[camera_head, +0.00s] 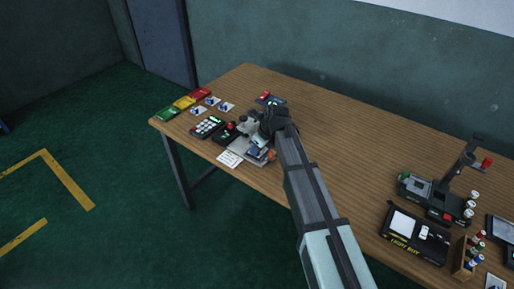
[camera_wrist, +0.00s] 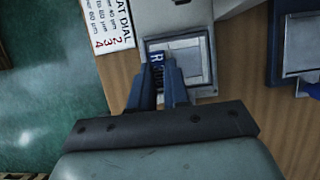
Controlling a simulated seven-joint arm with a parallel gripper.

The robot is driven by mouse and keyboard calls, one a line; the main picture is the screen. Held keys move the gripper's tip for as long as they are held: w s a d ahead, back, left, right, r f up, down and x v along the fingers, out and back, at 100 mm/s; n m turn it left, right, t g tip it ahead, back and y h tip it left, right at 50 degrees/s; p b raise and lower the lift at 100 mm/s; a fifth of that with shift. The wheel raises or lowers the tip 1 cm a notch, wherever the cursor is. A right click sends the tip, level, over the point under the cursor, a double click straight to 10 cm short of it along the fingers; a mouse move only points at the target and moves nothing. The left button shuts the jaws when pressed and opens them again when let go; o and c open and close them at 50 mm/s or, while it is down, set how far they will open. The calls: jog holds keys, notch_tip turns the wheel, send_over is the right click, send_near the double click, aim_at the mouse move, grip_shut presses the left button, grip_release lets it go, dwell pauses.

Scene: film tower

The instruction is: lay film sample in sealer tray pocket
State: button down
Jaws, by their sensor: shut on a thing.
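My gripper (camera_wrist: 160,72) is shut on the film sample (camera_wrist: 157,58), a small piece with a blue patch and a white letter, mostly hidden between the fingers. In the wrist view the sample is over the left part of the sealer tray pocket (camera_wrist: 196,66), a pale square recess with a grey rim. I cannot tell whether the sample touches the pocket floor. In the head view my gripper (camera_head: 262,138) is over the grey sealer (camera_head: 240,148) near the table's front edge; the arm hides part of it, and the sample cannot be made out.
A white dial card (camera_wrist: 113,22) lies left of the sealer. A keypad (camera_head: 207,126), coloured trays (camera_head: 184,102) and small cards (camera_head: 211,101) are at the table's left end. A light box (camera_head: 418,236) and a lever device (camera_head: 440,195) stand right. The table's back middle is clear.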

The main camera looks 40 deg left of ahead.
dwell(0.3)
jog(key=c, duration=1)
grip_release()
jog(key=shift+o, duration=0.3)
jog(key=o, duration=0.5)
jog(key=shift+c, duration=0.2)
jog(key=shift+r, duration=0.15)
jog(key=shift+r, duration=3.35)
